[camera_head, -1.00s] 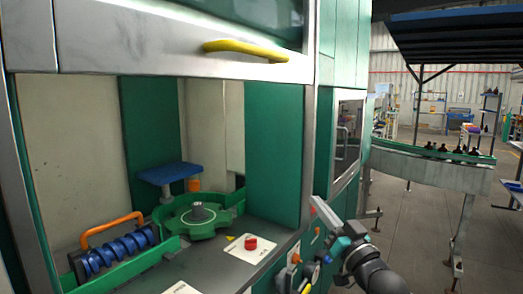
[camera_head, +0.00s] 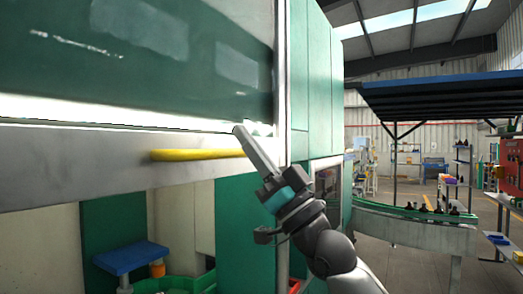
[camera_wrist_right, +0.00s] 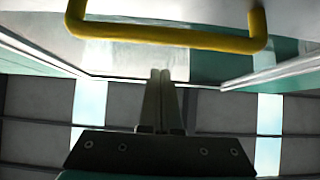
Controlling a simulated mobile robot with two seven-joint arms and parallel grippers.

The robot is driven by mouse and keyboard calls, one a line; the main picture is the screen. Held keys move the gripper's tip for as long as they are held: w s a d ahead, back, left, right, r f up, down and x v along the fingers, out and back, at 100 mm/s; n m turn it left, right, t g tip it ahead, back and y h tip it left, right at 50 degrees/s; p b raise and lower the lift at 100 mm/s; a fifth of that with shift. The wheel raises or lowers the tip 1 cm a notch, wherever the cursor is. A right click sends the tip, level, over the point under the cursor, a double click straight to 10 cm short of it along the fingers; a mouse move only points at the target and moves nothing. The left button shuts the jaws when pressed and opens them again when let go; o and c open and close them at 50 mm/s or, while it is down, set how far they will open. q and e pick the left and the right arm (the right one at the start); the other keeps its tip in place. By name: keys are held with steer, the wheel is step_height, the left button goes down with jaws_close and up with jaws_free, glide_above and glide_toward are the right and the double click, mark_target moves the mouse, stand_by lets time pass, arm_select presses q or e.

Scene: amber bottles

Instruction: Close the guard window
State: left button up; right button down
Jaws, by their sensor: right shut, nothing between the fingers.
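The guard window (camera_head: 140,60) is a large dark-green glazed panel with a pale metal lower frame (camera_head: 80,165). It stands raised, with the machine's opening showing below it. Its yellow bar handle (camera_head: 195,154) runs across the lower frame. My right gripper (camera_head: 240,132) is shut and empty, pointing up and left near the right end of the handle. In the right wrist view the handle (camera_wrist_right: 165,36) crosses the top of the picture, beyond the shut fingertips (camera_wrist_right: 160,72), and looks apart from them. My left gripper is not in view.
Inside the opening are a blue platform (camera_head: 131,257), an orange-capped item (camera_head: 157,268) and part of a green guide (camera_head: 175,285). A conveyor (camera_head: 415,228) with several amber bottles stands at right.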

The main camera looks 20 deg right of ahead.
mark_target(234, 153)
steer(key=shift+w+a+f+p, duration=0.4)
steer(key=shift+w+a+f, duration=0.4)
steer(key=shift+w+f, duration=0.2)
